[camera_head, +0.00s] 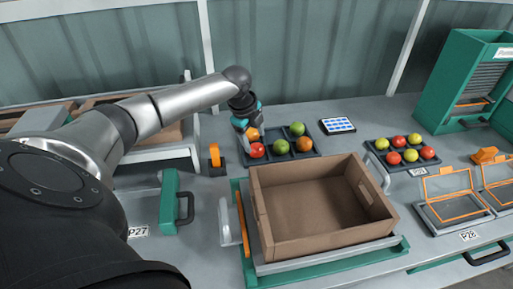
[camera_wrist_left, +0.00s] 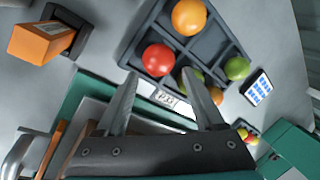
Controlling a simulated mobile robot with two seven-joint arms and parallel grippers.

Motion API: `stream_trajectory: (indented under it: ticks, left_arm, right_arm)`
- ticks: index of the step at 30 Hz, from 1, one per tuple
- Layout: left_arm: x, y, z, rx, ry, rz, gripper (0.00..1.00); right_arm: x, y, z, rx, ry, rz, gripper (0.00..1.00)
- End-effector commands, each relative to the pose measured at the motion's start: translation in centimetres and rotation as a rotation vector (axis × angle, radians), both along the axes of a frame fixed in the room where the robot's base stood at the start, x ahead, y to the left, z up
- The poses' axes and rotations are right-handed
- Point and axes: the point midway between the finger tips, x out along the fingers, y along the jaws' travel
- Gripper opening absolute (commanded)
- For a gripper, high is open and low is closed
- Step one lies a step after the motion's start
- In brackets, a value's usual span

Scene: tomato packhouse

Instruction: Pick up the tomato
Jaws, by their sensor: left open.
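A red tomato (camera_head: 257,150) sits in the near left cell of a dark divided tray (camera_wrist_left: 201,48). An orange tomato (camera_head: 252,134) is behind it, and two green tomatoes (camera_head: 280,146) (camera_head: 297,128) and another orange one (camera_head: 303,145) fill other cells. My left gripper (camera_head: 246,140) is over the tray's left end. In the left wrist view my left gripper (camera_wrist_left: 160,78) is open and empty, and the red tomato (camera_wrist_left: 158,60) shows just beyond and between its fingertips. The right finger partly hides a green and an orange tomato. My right gripper is not in view.
An open cardboard box (camera_head: 315,205) stands in front of the tray. A second tray of red and yellow-green tomatoes (camera_head: 411,155) is to the right. An orange device (camera_head: 215,156) stands left of the tray, and a blue-and-white panel (camera_head: 338,125) lies behind right.

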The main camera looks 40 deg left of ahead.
Motion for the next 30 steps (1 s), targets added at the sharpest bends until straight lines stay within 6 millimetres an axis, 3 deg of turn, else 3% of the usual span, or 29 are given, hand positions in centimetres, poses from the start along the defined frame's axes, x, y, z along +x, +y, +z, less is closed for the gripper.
stream_trajectory:
  ticks: [9, 19, 28, 30]
  left_arm:
    - [1.0, 0.4, -4.2, -0.001, 0.0, 0.002, 0.7]
    - [1.2, 0.5, -4.8, 0.001, 0.0, -0.001, 0.7]
    - [1.2, 0.5, -4.8, 0.001, 0.001, 0.0, 0.39]
    - [1.2, 0.5, -4.8, 0.001, 0.0, 0.0, 0.36]
  right_arm:
    - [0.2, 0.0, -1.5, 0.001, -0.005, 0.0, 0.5]
    - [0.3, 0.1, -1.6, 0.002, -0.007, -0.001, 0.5]
    - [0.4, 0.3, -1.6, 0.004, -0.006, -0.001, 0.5]
    - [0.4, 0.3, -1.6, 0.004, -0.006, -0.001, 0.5]
